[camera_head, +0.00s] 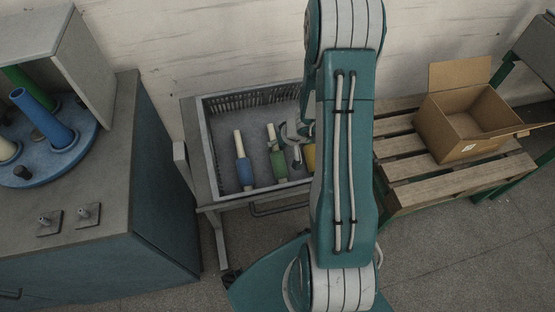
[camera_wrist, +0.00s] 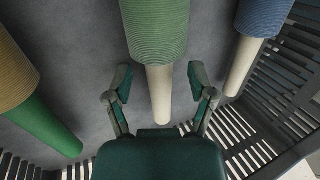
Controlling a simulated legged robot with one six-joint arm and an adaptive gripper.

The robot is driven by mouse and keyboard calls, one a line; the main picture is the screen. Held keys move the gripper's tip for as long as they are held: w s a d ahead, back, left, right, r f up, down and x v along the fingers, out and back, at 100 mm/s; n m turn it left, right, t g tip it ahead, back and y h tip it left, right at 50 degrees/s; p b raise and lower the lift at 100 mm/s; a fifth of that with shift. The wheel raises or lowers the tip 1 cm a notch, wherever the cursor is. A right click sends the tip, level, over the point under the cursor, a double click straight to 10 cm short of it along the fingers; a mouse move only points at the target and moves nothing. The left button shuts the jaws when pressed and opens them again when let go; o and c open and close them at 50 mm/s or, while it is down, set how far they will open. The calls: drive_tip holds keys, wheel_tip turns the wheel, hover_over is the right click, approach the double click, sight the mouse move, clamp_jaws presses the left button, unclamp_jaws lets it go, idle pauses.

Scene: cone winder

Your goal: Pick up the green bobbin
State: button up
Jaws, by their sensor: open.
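My gripper (camera_head: 292,135) is over the crate beside the green bobbin's upper end. In the wrist view my gripper (camera_wrist: 160,85) is open, one finger on each side of the cream end, with gaps on both sides. My arm hides the crate's right part in the head view.
The slatted crate walls rise close around. A cardboard box (camera_head: 455,135) sits on a wooden pallet at right; a cabinet (camera_head: 110,200) with a blue turntable is at left.

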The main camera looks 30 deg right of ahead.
drive_tip(key=shift+w+f, duration=0.15)
drive_tip(key=shift+f, duration=0.15)
clamp_jaws()
